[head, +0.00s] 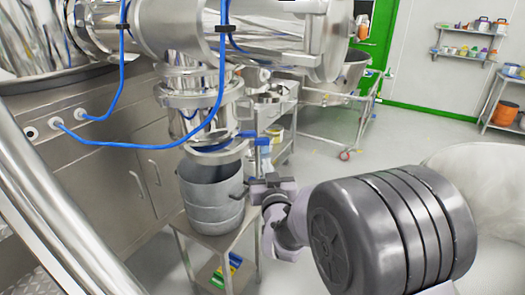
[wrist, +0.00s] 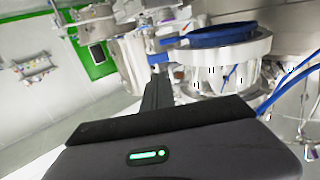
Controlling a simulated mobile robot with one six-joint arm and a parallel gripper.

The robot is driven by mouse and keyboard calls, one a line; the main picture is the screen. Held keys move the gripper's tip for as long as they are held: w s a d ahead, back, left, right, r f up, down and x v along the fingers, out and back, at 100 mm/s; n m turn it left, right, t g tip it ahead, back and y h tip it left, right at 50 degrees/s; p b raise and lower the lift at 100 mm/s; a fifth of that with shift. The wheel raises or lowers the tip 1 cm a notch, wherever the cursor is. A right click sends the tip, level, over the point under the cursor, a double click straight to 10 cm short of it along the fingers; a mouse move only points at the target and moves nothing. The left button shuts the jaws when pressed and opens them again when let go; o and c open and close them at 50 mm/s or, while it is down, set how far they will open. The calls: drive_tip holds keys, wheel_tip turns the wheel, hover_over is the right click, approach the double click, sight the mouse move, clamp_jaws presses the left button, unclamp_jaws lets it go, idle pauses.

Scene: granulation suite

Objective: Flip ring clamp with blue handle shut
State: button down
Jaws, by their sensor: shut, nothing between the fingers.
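The ring clamp (head: 218,154) is a steel band around the lower end of a vertical outlet, above a grey bucket (head: 212,192). Its blue handle (head: 262,142) sticks out to the right. In the wrist view, the steel band (wrist: 232,62) with a blue ring fills the upper right, and a blue handle (wrist: 158,58) shows near my fingertips. My gripper (head: 258,186) is below the handle and right of the bucket. In the wrist view, its dark fingers (wrist: 158,72) are together and hold nothing. I cannot tell whether the fingertips touch the handle.
The bucket stands on a small steel table (head: 222,240) with coloured items on its lower shelf. Blue hoses (head: 221,75) hang in front of the outlet. A steel cabinet (head: 110,180) is at left. A wheeled frame (head: 335,125) stands behind; open floor lies to the right.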

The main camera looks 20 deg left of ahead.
sight(261, 142)
drive_tip(key=b+x, duration=0.2)
drive_tip(key=x, duration=0.8)
drive_tip(key=shift+w+f, duration=0.1)
drive_tip(key=shift+w, duration=0.15)
